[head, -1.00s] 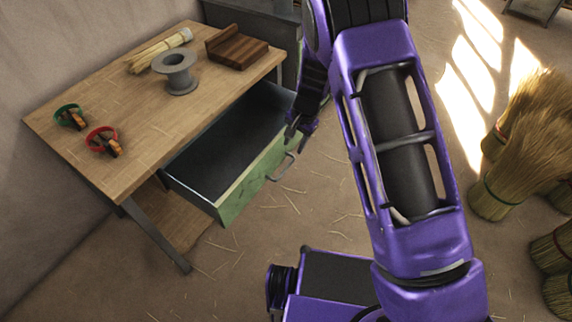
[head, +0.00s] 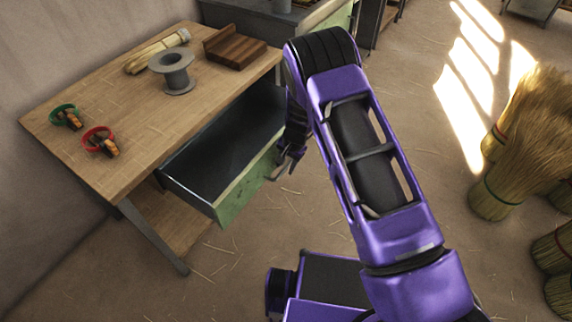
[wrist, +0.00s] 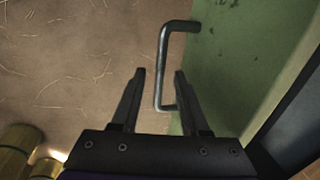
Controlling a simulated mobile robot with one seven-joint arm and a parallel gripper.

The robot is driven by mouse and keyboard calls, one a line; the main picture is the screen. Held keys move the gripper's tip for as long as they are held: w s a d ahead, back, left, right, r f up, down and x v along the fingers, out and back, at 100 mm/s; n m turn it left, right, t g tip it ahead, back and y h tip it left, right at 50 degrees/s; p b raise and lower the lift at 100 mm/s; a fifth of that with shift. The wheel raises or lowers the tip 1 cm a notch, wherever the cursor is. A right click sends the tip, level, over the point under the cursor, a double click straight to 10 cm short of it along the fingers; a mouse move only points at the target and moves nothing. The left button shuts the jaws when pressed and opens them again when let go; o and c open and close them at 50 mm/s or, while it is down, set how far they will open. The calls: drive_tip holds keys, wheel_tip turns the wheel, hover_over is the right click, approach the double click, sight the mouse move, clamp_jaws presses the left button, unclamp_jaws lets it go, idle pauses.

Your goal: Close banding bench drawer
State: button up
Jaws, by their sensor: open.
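The banding bench (head: 140,125) stands at the left in the head view. Its drawer (head: 222,150) is pulled out, with a green front (head: 245,188) and a dark, empty-looking inside. The metal handle shows in the wrist view (wrist: 163,65) as a bent bar on the green front (wrist: 235,70). My gripper (head: 287,168) is at the drawer front near the handle, and my arm partly hides the drawer's far end. In the wrist view my gripper (wrist: 158,80) is open, and the handle's lower part lies between the fingers in the picture. I cannot tell whether they touch it.
On the bench top are a grey spool (head: 172,72), a straw bundle (head: 157,52), a brown wooden block (head: 235,52), and a green (head: 65,115) and a red ring (head: 98,138) with tools. Straw brooms (head: 530,140) stand at the right. The floor between is open, with loose straw.

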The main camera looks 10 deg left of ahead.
clamp_jaws()
idle(1.3)
